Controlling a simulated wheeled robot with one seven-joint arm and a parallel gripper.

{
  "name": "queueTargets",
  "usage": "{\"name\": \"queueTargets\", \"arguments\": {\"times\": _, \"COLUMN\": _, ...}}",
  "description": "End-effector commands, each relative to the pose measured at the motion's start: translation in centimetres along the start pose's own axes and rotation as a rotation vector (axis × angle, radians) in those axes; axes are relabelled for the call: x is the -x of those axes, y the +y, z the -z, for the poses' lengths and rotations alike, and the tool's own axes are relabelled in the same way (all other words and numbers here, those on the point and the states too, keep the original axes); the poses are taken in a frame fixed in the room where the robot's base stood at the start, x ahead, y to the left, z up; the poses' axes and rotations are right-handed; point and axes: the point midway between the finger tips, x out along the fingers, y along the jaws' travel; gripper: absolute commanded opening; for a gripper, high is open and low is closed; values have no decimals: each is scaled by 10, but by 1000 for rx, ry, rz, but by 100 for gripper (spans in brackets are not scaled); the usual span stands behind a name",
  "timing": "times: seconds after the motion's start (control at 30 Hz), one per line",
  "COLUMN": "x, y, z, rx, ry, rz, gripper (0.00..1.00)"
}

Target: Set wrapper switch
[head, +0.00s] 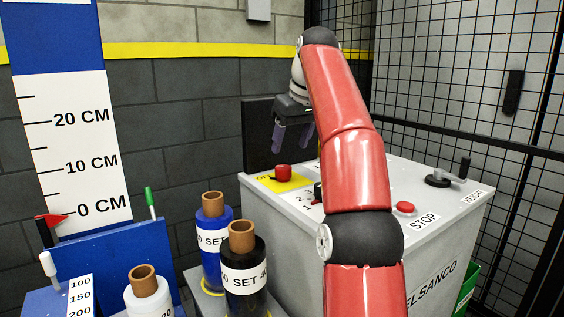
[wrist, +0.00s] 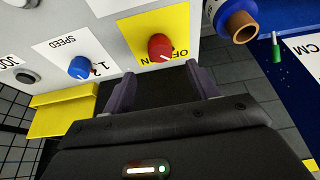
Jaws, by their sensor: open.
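The wrapper switch is a red rotary knob (head: 283,172) on a yellow plate at the far left of the grey control cabinet's top (head: 345,250). In the wrist view the red knob (wrist: 160,46) has a white pointer line, with the words ON and OFF beside it. My gripper (head: 292,140) is open and empty, above the knob with its purple fingers pointing down. In the wrist view my gripper's fingertips (wrist: 161,72) stand apart, and the knob shows beyond and between them, not touched.
A blue SPEED knob (wrist: 80,67) is near the switch. A red STOP button (head: 404,208) and a HEIGHT crank (head: 447,176) are on the cabinet's right. Blue (head: 214,262), black (head: 243,300) and white (head: 146,305) rolls stand left of the cabinet. A mesh fence (head: 470,80) rises behind.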

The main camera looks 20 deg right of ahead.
Motion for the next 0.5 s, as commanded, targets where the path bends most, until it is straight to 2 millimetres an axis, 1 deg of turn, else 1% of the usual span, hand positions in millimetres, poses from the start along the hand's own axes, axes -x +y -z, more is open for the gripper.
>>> {"name": "queueTargets", "arguments": {"times": 0.23, "x": -22, "y": 0, "z": -1, "rx": -1, "ry": -2, "rz": -1, "gripper": 59}}
{"name": "queueTargets", "arguments": {"times": 0.5, "x": -63, "y": -1, "z": -1, "rx": 0, "ry": -1, "rz": -1, "gripper": 59}}
